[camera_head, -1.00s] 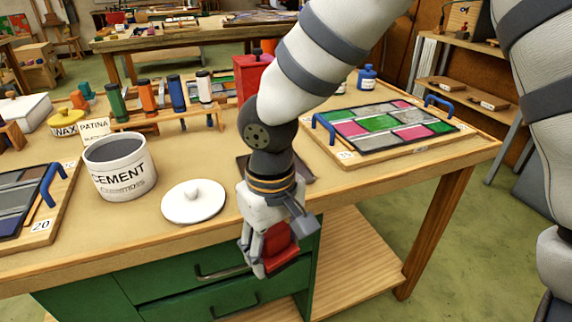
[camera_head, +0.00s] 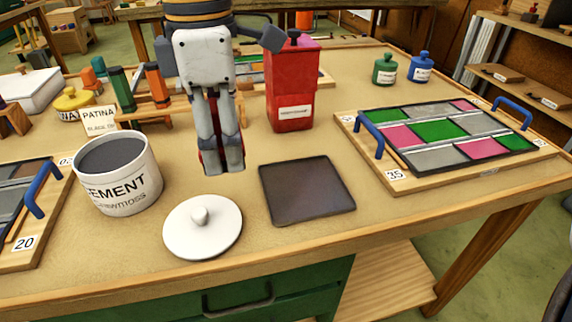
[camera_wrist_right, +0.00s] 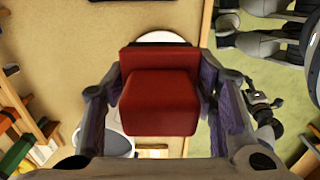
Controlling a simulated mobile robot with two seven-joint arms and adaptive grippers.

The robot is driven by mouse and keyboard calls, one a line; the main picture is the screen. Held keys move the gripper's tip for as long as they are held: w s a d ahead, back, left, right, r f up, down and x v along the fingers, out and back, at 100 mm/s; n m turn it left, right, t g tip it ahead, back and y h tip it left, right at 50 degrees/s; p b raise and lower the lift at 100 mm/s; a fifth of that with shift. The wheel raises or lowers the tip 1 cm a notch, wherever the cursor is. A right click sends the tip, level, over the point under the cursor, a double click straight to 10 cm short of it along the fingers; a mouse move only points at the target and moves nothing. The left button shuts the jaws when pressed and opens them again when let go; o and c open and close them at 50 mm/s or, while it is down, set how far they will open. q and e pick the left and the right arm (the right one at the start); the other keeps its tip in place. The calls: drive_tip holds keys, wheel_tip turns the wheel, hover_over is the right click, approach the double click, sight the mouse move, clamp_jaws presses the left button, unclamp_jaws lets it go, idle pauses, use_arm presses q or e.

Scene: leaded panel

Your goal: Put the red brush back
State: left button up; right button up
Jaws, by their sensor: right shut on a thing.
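My right gripper (camera_head: 221,166) hangs fingers-down above the bench, behind the white lid. It is shut on the red brush, a red block that fills the middle of the right wrist view (camera_wrist_right: 160,95) between the fingers. In the head view only slivers of red show behind the fingers. A wooden rack (camera_head: 181,108) behind the gripper holds a green brush (camera_head: 121,92) and an orange brush (camera_head: 157,84). My gripper hides the part of the rack to their right. My left gripper is not in view.
The cement tub (camera_head: 118,178), white lid (camera_head: 203,229) and dark square pad (camera_head: 306,191) are at the front. A red canister (camera_head: 291,88) stands right of the gripper. A glass panel tray (camera_head: 397,183) lies at right, with green (camera_head: 384,70) and blue (camera_head: 421,68) jars behind.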

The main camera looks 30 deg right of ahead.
drive_tip(key=d+f, duration=0.4)
drive_tip(key=d, duration=0.5)
hover_over(304, 187)
drive_tip(key=a, duration=0.1)
wheel_tip(304, 187, down, 4)
drive_tip(key=shift+s+a+f, duration=0.1)
drive_tip(key=shift+f, duration=0.05)
drive_tip(key=shift+d+f, duration=0.25)
drive_tip(key=shift+f, duration=0.05)
drive_tip(key=f, duration=0.3)
drive_tip(key=shift+d+f, duration=0.35)
drive_tip(key=shift+f, duration=0.05)
drive_tip(key=o, duration=0.6)
drive_tip(key=shift+f, duration=0.15)
drive_tip(key=o, duration=0.4)
